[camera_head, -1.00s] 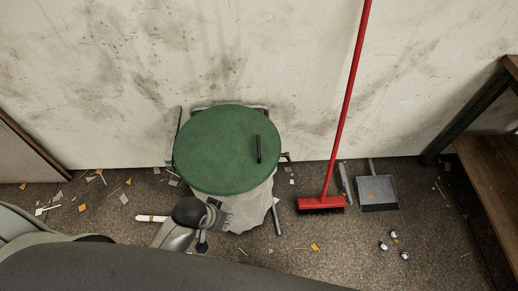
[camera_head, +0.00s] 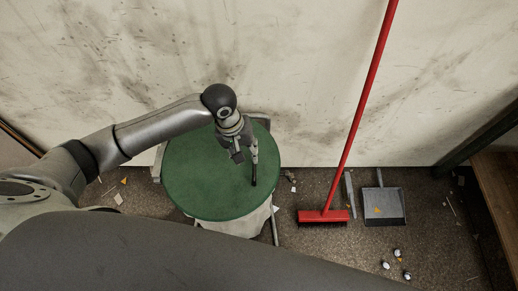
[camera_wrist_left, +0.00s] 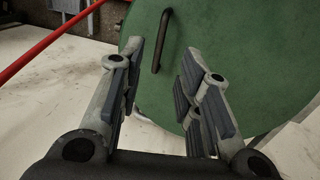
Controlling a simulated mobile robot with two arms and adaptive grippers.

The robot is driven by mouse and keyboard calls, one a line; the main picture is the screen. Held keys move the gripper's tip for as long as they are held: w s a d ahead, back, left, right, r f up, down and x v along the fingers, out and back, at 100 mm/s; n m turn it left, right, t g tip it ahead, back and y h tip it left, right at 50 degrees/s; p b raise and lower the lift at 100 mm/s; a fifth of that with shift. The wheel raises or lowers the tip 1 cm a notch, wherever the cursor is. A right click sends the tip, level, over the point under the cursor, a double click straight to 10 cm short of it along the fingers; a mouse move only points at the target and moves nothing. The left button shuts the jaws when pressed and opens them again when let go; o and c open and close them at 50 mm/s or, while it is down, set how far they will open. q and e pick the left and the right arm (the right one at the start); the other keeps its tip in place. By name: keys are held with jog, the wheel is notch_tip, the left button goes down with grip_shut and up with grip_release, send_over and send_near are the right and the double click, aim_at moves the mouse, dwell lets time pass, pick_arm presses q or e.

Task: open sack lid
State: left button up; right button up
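The green round sack lid (camera_head: 205,185) lies closed on top of the pale sack (camera_head: 240,224) in its stand by the wall. Its black bar handle (camera_head: 254,172) is on the lid's right part. My left gripper (camera_head: 247,157) is over the lid, close to the handle. In the left wrist view the gripper (camera_wrist_left: 158,85) is open, with its fingers apart and empty. The handle (camera_wrist_left: 162,40) shows beyond the fingertips, between their directions, and the green lid (camera_wrist_left: 225,45) fills the space behind. My right gripper is not in view.
A red broom (camera_head: 323,216) leans on the wall right of the sack. A grey dustpan (camera_head: 384,207) lies beside it. Several small shiny balls (camera_head: 397,252) lie on the floor near a wooden table (camera_head: 498,190). Paper scraps litter the floor.

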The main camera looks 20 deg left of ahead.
pick_arm(q)
send_over(254, 172)
jog(key=a, duration=0.1)
notch_tip(254, 172, down, 5)
notch_tip(254, 172, down, 3)
jog(key=shift+s+d+r, duration=0.1)
jog(key=shift+d+f, duration=0.2)
jog(key=shift+f, duration=0.9)
jog(key=shift+c, duration=3)
grip_shut()
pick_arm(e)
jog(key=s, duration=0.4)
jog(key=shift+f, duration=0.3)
